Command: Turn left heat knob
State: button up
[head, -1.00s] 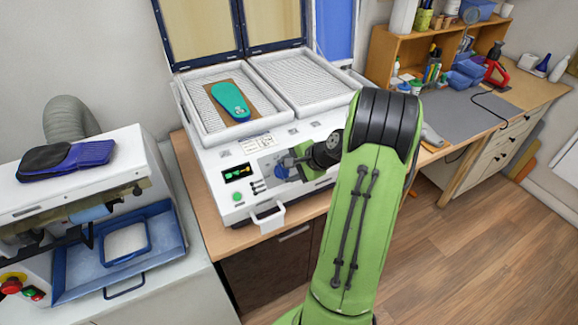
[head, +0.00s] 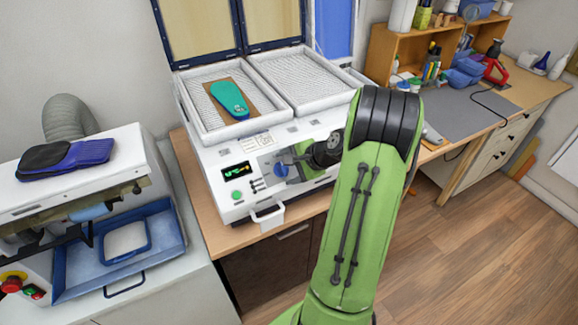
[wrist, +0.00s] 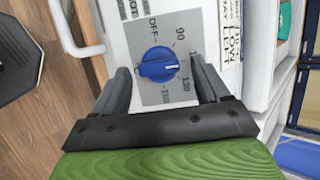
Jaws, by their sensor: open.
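The left heat knob is a blue dial (wrist: 158,64) on a grey plate marked OFF, 90 and higher numbers. In the wrist view its white pointer line points right, toward the numbers after 90. In the head view the blue knob (head: 281,170) shows on the machine's front panel, left of my gripper. My gripper (wrist: 163,80) is open, with one finger on each side of the knob and a visible gap on both sides. The fingers are apart from the knob. My arm hides the panel's right part in the head view.
The white forming machine (head: 225,150) has its lid up and two mesh trays. A teal insole (head: 230,94) lies in the left tray. Another machine (head: 80,185) stands at left.

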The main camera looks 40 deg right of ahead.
jog(key=v, duration=1.5)
jog(key=shift+s+r, duration=0.25)
jog(key=shift+s, duration=0.05)
